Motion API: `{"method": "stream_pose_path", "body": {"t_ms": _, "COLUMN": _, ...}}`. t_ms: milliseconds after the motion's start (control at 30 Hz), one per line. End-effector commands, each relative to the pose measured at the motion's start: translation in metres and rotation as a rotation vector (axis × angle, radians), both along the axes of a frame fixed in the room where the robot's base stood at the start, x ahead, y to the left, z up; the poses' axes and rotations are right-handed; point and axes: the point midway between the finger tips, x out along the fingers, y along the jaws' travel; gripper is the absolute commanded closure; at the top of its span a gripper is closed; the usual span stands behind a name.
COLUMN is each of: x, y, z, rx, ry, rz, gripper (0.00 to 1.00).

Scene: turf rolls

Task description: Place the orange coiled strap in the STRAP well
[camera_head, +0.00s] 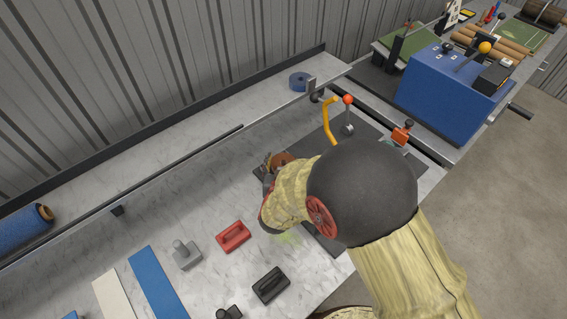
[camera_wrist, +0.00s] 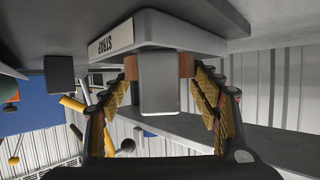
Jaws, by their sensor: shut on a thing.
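The orange coiled strap (camera_head: 282,158) shows as a small brown-orange round piece at the far end of my arm in the head view. In the wrist view, orange parts of the strap (camera_wrist: 187,65) show on both sides of a grey block that hides its middle. My gripper (camera_wrist: 165,78) is shut on the strap, with a yellow-padded finger on each side. The STRAP well (camera_wrist: 180,28), a pale tray with an upside-down label, is at the top of the wrist view, close to the strap. I cannot tell whether they touch. My arm hides much of this area in the head view.
A yellow curved handle (camera_head: 331,120) and a red-knobbed lever (camera_head: 348,106) stand beyond my gripper. A red block (camera_head: 233,236), a black block (camera_head: 270,285) and a grey tool (camera_head: 185,254) lie nearer on the bench.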

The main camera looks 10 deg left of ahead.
Motion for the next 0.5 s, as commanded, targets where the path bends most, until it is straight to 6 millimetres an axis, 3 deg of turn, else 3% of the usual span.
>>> {"method": "stream_pose_path", "body": {"t_ms": 500, "x": 0.0, "y": 0.0, "z": -0.012, "rx": 0.0, "ry": 0.0, "rz": 0.0, "gripper": 0.66}}
